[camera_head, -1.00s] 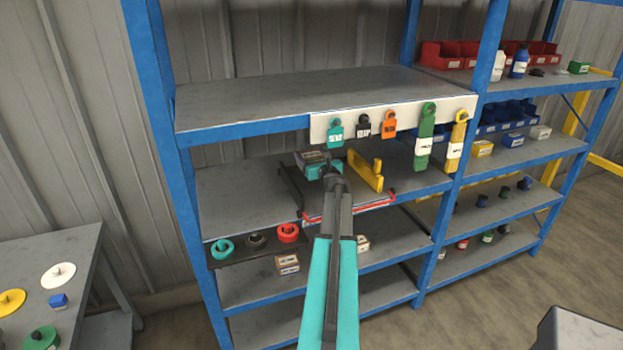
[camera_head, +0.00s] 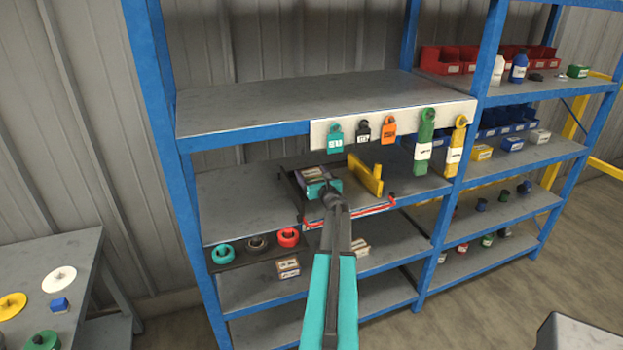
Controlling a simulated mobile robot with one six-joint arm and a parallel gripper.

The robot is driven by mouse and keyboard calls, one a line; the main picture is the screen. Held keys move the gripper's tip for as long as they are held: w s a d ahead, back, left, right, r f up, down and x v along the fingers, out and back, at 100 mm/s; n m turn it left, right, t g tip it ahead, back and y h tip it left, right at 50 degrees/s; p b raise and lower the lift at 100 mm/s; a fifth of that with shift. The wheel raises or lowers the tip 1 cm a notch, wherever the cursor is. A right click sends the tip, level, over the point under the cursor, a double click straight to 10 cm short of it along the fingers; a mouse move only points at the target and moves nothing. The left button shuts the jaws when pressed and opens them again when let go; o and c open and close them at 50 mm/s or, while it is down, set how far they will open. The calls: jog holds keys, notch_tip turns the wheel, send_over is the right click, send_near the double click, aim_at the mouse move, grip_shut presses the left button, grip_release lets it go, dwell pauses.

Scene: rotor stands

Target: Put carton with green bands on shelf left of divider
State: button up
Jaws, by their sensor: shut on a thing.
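My gripper (camera_head: 323,186) is at the middle shelf (camera_head: 235,205), left of the upright yellow divider (camera_head: 366,173). It is shut on a small carton (camera_head: 313,173), whose far part shows beyond the teal jaws. The carton's bands are too small to make out clearly, and its near side is hidden by the gripper. The carton is over the dark tray area (camera_head: 291,180), on the divider's left side and apart from it. I cannot tell whether its underside touches the surface.
A red-edged strip (camera_head: 366,211) runs along the tray's front. A white rail with hanging tags (camera_head: 322,128) is above. Other cartons (camera_head: 288,267) and coloured rings (camera_head: 288,237) sit lower. The middle shelf's left part is clear.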

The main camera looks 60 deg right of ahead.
jog(key=shift+f, duration=1.1)
jog(key=shift+f, duration=0.1)
jog(key=o, duration=1.3)
jog(key=shift+b+v, duration=1.35)
jog(key=shift+v, duration=3.55)
jog(key=shift+b+v, duration=0.3)
jog(key=shift+v, duration=0.85)
